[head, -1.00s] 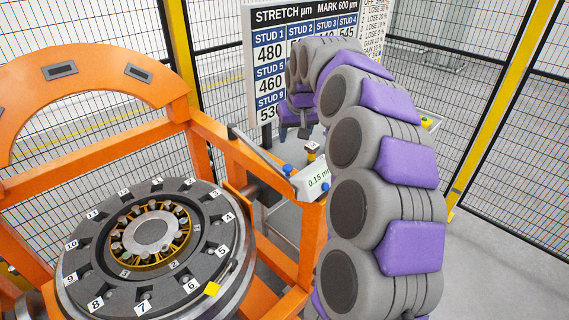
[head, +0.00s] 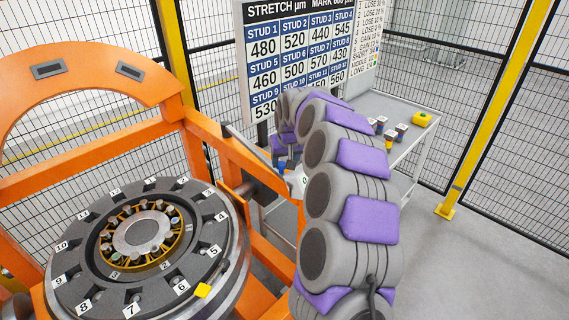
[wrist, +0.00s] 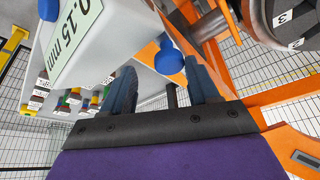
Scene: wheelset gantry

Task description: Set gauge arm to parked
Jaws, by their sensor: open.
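The gauge arm (head: 250,146) is a grey bar on the orange frame, running down to a white box. That box, a gauge block (wrist: 80,40), reads 0.15 mm in the wrist view; in the head view my arm hides most of it. A blue ball knob (wrist: 168,60) sits at the box's edge, and a second blue knob (wrist: 48,9) shows at the top. My gripper (wrist: 158,78) is open, its dark fingers on either side of the first knob in the picture. Contact cannot be told. In the head view the gripper is largely hidden by my arm.
The orange gantry (head: 95,165) holds a round wheelset (head: 143,245) with numbered studs. A board (head: 300,60) of stretch figures stands behind. A side table (head: 400,110) carries small coloured blocks at right. Mesh fencing with yellow posts (head: 500,100) encloses the floor.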

